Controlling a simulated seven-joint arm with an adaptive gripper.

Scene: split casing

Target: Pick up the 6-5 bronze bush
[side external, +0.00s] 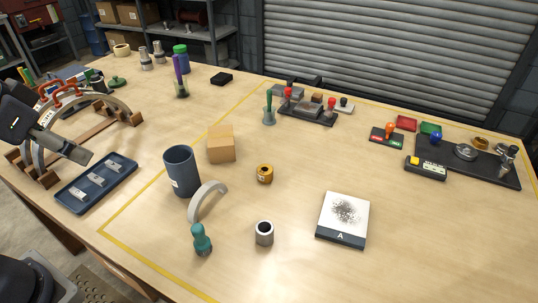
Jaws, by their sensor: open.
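A short bronze-coloured bush (265,174) stands upright on the wooden table, near the middle of the side external view. It has a dark hole in its top and a mark on its side too small to read, so I cannot confirm a 6-5 label. A grey bush (264,234) of similar form stands nearer the camera. My gripper (84,155) is at the left edge, above the table and far from the bronze bush. It is open and looks empty; its fingers are small and hard to make out.
A cardboard box (221,145), dark blue cup (181,172), grey half ring (207,201) and teal piece (201,240) stand left of the bush. A white-topped block (343,218) lies right. A blue tray (97,182) and large arched casing (105,98) are near my gripper.

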